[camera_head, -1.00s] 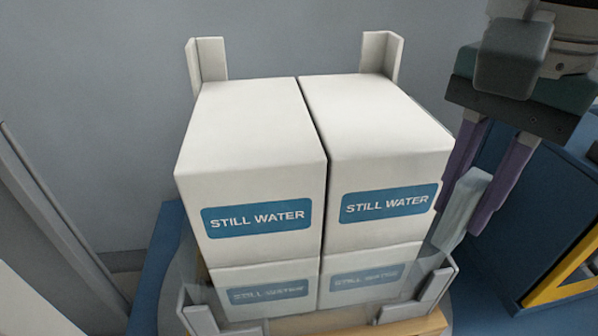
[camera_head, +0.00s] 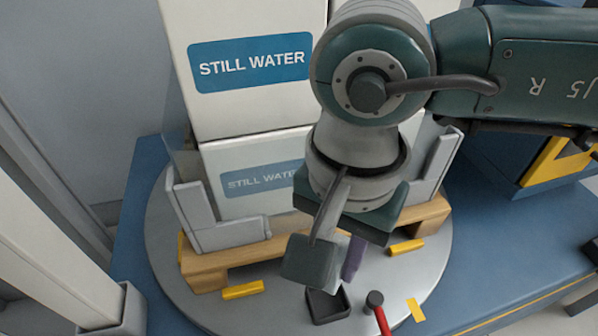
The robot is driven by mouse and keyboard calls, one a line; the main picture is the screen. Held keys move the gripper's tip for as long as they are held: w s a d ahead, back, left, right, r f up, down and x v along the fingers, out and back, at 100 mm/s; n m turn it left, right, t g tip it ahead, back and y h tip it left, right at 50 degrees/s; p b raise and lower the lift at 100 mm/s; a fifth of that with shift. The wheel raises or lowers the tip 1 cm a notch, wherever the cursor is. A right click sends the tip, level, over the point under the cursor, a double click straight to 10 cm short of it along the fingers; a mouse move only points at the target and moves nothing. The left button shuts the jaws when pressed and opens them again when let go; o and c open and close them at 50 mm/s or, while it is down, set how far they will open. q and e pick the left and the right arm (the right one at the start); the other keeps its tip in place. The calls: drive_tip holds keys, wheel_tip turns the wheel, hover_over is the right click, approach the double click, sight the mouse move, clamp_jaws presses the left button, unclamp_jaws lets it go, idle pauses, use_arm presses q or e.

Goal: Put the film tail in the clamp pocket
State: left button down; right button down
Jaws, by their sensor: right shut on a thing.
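My right gripper (camera_head: 353,262) hangs low in front of the load, with one purple finger showing beneath its dark green body. It is shut on the film tail, which my wrist and gripper hide in this view. Clear stretch film (camera_head: 250,180) covers the lower cartons. My left gripper is out of view.
White cartons (camera_head: 250,115) labelled STILL WATER stand on a wooden pallet (camera_head: 205,270) with pale corner posts (camera_head: 220,232). The pallet sits on a round grey turntable (camera_head: 170,285). A red-handled tool (camera_head: 383,320) with a dark head is right of the pocket. Yellow blocks (camera_head: 243,290) lie by the pallet.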

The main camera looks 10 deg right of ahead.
sight(331, 286)
wheel_tip(331, 286, down, 3)
drive_tip(key=shift+b, duration=0.4)
wheel_tip(331, 286, down, 4)
drive_tip(key=shift+f+b, duration=0.1)
drive_tip(key=shift+b, duration=0.95)
drive_tip(key=shift+f, duration=0.1)
drive_tip(key=c, duration=0.7)
unclamp_jaws()
